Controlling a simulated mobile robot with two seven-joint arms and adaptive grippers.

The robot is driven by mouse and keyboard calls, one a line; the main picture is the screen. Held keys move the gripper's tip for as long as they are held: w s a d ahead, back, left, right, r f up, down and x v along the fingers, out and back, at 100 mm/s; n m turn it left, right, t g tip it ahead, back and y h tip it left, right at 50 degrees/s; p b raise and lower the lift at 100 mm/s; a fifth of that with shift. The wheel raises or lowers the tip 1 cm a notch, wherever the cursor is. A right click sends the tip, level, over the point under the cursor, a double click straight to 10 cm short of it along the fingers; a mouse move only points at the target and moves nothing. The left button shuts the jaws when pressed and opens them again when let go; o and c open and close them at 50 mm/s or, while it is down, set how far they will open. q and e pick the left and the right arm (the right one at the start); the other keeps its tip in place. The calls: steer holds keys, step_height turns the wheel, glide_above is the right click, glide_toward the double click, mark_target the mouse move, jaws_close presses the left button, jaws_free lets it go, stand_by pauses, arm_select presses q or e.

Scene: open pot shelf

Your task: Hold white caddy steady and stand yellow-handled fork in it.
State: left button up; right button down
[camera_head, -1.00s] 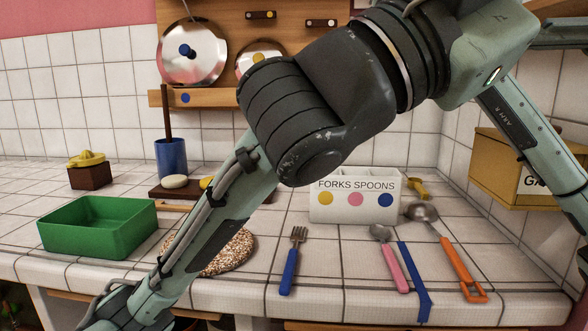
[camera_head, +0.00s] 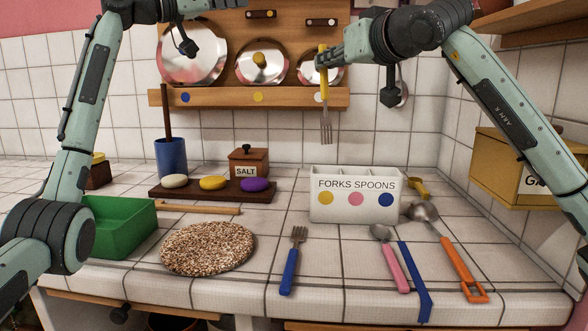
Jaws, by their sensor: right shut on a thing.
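The white caddy (camera_head: 342,208) stands upright on the tiled counter, labelled FORKS SPOONS, with yellow, pink and blue dots on its front. My right gripper (camera_head: 323,58) is shut on the yellow handle of the fork (camera_head: 326,122). The fork hangs nearly upright, tines down, above the caddy's left part and apart from it. My left arm rises at the left. No gripper touches the caddy.
A blue-handled fork (camera_head: 290,262), pink spoon (camera_head: 393,262), blue utensil (camera_head: 413,280) and orange-handled ladle (camera_head: 458,262) lie in front of the caddy. A speckled round mat (camera_head: 208,248) and green bin (camera_head: 125,225) are left. A pan-lid rack (camera_head: 300,97) hangs behind.

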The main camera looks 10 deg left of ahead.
arm_select(q)
steer(key=a+f+g+h, duration=0.1)
steer(key=a+g+h, duration=0.1)
steer(key=a, duration=0.6)
steer(key=m+g+y, duration=0.3)
steer(key=m+g, duration=0.5)
steer(key=g, duration=0.3)
glide_toward(348, 191)
steer(key=w, duration=0.3)
steer(key=x, duration=0.7)
steer(key=f+x, duration=0.1)
steer(key=x, duration=0.2)
steer(key=shift+d+f, duration=0.15)
steer(key=shift+d, duration=0.05)
steer(key=c, duration=1.3)
